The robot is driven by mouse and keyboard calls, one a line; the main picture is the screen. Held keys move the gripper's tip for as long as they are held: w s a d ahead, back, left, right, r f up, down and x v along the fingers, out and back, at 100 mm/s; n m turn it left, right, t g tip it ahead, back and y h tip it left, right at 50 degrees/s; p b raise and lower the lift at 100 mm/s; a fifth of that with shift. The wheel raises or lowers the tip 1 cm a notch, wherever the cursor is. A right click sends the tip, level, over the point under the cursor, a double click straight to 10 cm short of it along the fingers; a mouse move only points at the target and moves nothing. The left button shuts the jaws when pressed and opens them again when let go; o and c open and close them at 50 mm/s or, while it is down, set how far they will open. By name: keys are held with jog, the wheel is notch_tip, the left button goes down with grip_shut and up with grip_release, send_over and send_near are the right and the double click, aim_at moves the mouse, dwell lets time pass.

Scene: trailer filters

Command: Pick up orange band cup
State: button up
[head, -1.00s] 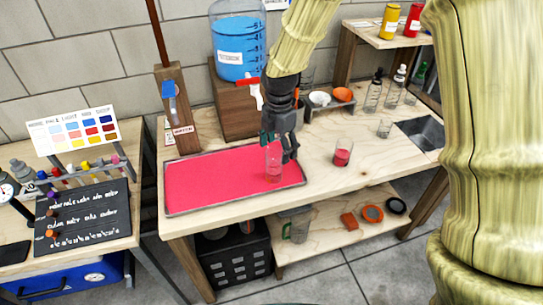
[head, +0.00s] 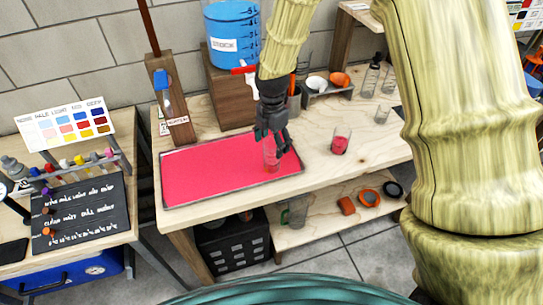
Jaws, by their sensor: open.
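A clear cup (head: 271,157) with reddish content or tint stands at the right part of the pink tray, under my gripper. My gripper (head: 272,143) is open and points down at this cup, its fingers at the cup's upper part. Whether the fingers touch the cup I cannot tell. A second clear cup (head: 340,142) with red liquid stands on the bare wood to the right. A smaller clear glass (head: 382,115) stands farther right. I cannot make out an orange band on any cup at this size.
The pink tray (head: 166,204) with a grey rim covers the left part of the workbench (head: 330,171). A blue stock container (head: 233,36) stands on a wooden block behind. A small rack (head: 331,92) holds white and orange bowls. My arm hides the right side.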

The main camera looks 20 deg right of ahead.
jog(key=shift+w+f+p, duration=0.15)
jog(key=shift+f+p, duration=0.75)
jog(key=shift+f, duration=1.55)
jog(key=shift+c, duration=0.2)
jog(key=c, duration=1.1)
